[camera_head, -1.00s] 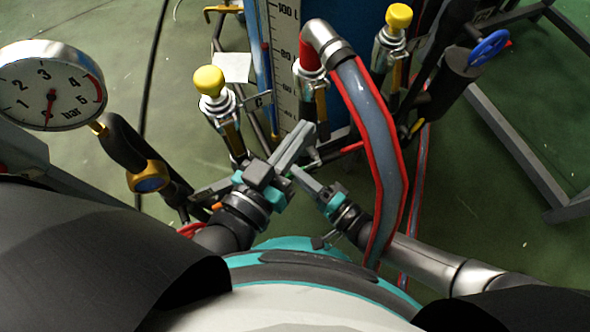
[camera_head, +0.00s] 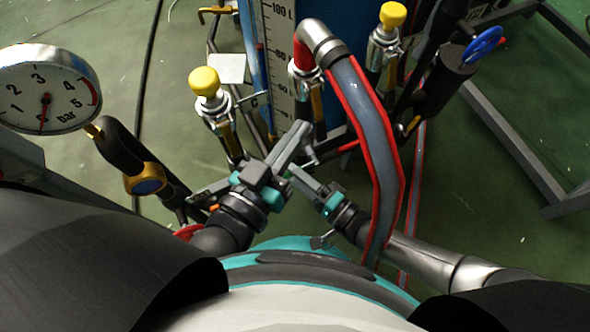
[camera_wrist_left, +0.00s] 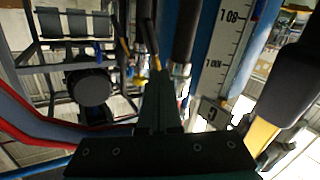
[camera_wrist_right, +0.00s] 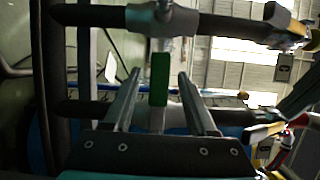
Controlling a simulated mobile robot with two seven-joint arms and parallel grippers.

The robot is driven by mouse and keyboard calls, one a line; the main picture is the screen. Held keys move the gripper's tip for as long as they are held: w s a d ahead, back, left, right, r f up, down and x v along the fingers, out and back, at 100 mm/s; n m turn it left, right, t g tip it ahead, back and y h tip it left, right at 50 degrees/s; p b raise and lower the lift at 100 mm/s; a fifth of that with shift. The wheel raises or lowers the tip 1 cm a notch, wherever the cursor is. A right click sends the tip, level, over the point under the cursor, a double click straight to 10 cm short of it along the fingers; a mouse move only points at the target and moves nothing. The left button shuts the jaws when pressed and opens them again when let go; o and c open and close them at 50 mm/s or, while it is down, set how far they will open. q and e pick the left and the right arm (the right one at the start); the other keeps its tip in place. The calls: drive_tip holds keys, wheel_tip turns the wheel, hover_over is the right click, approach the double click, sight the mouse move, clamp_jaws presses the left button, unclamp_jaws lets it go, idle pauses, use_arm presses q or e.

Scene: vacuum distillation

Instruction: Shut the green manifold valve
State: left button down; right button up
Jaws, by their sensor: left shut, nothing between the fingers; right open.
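The green handle of the manifold valve (camera_wrist_right: 159,78) shows in the right wrist view, upright on a grey pipe and lying between the two fingers of my right gripper (camera_wrist_right: 160,86), with gaps at both sides. My right gripper is open. In the head view the right gripper (camera_head: 293,171) points up and left, and the green handle is mostly hidden there. My left gripper (camera_head: 303,130) is shut and empty, just above the right one, and its closed fingers (camera_wrist_left: 160,78) also show in the left wrist view.
A pressure gauge (camera_head: 47,86) stands at the left. Yellow-capped valves (camera_head: 207,83) rise beyond my grippers. A hose with red edges (camera_head: 372,140) arches close beside my right gripper. A blue valve wheel (camera_head: 484,44) and a grey frame stand at the right. Green floor is open around.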

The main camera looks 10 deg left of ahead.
use_arm(q)
drive_tip(key=shift+w+a+f+m+g+y+p, duration=0.25)
drive_tip(key=shift+a+f+g+y+p, duration=0.35)
drive_tip(key=shift+g, duration=0.55)
drive_tip(key=shift+w+a+f+m+g+y+p, duration=0.15)
drive_tip(key=shift+w+a+f+g+y+p, duration=0.2)
drive_tip(key=shift+a+f+g+p, duration=0.65)
use_arm(e)
drive_tip(key=v, duration=1.5)
drive_tip(key=shift+s+b, duration=0.15)
drive_tip(key=shift+b, duration=0.15)
use_arm(q)
drive_tip(key=shift+s+d+r, duration=0.15)
drive_tip(key=shift+r, duration=0.05)
use_arm(e)
drive_tip(key=shift+f, duration=0.1)
